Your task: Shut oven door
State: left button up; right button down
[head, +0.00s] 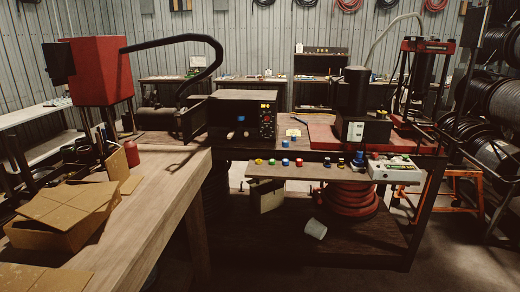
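A dark boxy unit, which looks like the oven (242,103), stands on the workbench left of the picture's middle. Its right side carries a control panel (267,121) with round dials. Small blue and white spots show at its dark front. A dark panel (193,121) stands just left of the box. It may be the oven door swung open, but the shadow is too deep to be sure. Neither of my grippers is in view.
A wooden table (150,215) with open cardboard boxes (68,212) fills the left front. A narrow shelf (310,172) with coloured caps juts out below the oven. A control box (394,169) sits at its right end. A white cup (315,229) lies tilted on the lower shelf.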

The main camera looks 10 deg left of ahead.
aim_at(198, 121)
jog(key=i+u, duration=0.2)
jog(key=i, duration=0.4)
jog(key=i+l+u, duration=0.15)
jog(key=i, duration=0.4)
